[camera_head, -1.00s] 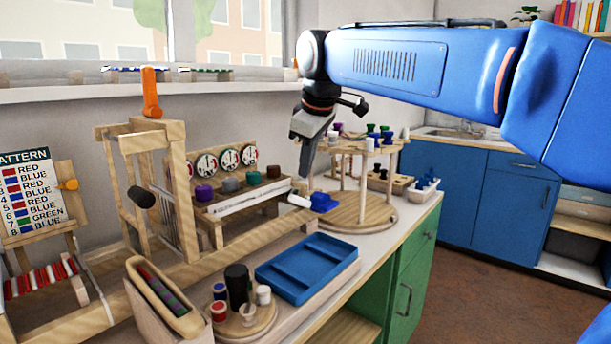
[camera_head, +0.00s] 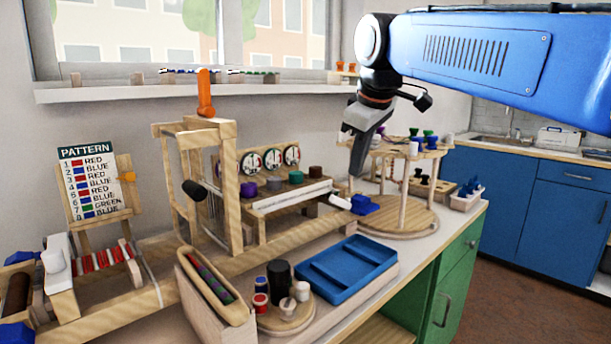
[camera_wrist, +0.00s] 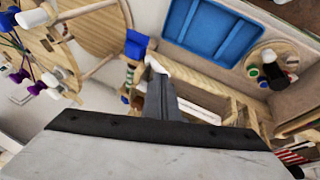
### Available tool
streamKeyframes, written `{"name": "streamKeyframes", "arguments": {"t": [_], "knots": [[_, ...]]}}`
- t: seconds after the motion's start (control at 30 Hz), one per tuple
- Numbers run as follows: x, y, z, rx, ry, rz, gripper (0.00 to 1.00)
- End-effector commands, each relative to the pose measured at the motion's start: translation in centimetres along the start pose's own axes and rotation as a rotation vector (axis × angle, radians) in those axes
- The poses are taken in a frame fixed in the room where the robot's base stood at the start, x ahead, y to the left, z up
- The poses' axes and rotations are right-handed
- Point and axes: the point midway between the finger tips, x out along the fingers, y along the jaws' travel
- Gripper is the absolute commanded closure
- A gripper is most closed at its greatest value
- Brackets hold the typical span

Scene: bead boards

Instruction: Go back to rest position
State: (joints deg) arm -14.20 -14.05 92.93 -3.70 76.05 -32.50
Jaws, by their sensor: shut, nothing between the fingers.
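My gripper (camera_head: 357,172) hangs from my blue arm in the head view, pointing down. It is shut and empty. It is in the air near the right end of the wooden rack with dials (camera_head: 268,160), close to a blue block with a white handle (camera_head: 362,204). In the wrist view my gripper (camera_wrist: 157,68) points toward the same blue block (camera_wrist: 137,44). I cannot tell whether it touches the block.
A round two-tier wooden stand (camera_head: 405,222) with spools is right of my gripper. A blue tray (camera_head: 340,270) lies on the bench in front. A wooden frame with an orange handle (camera_head: 205,92) stands left. A pattern board (camera_head: 90,183) stands further left. Blue cabinets (camera_head: 500,190) are behind.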

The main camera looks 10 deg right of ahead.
Motion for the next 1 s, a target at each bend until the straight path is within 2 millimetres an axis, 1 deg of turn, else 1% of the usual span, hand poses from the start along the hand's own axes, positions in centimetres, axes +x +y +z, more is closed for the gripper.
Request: {"name": "streamKeyframes", "arguments": {"t": [0.03, 0.17, 0.2, 0.27, 0.3, 0.37, 0.4, 0.47, 0.5, 0.57, 0.6, 0.7, 0.8, 0.83, 0.9, 1.0], "knots": [[0.4, -0.6, 1.8, 0.036, -0.003, 0.002, 1.00], [2.4, -2.5, 6.9, 0.155, -0.011, 0.003, 1.00], [3.0, -3.2, 8.5, 0.193, -0.012, 0.004, 1.00], [4.1, -4.3, 10.9, 0.250, -0.016, 0.006, 1.00], [4.8, -5.1, 12.5, 0.288, -0.019, 0.006, 1.00], [6.0, -6.3, 14.9, 0.345, -0.022, 0.009, 1.00], [6.8, -7.2, 16.5, 0.383, -0.023, 0.011, 1.00], [8.1, -8.6, 18.8, 0.440, -0.027, 0.013, 1.00], [9.0, -9.5, 20.4, 0.479, -0.029, 0.014, 1.00], [10.4, -11.0, 22.7, 0.537, -0.031, 0.017, 1.00], [11.3, -12.0, 24.2, 0.574, -0.033, 0.018, 1.00], [13.5, -14.4, 27.6, 0.661, -0.036, 0.023, 1.00], [15.4, -16.3, 30.2, 0.731, -0.040, 0.027, 1.00], [15.8, -16.8, 30.8, 0.747, -0.040, 0.028, 1.00], [16.7, -17.6, 31.9, 0.776, -0.042, 0.029, 1.00], [17.3, -18.3, 32.7, 0.799, -0.042, 0.031, 1.00]]}}
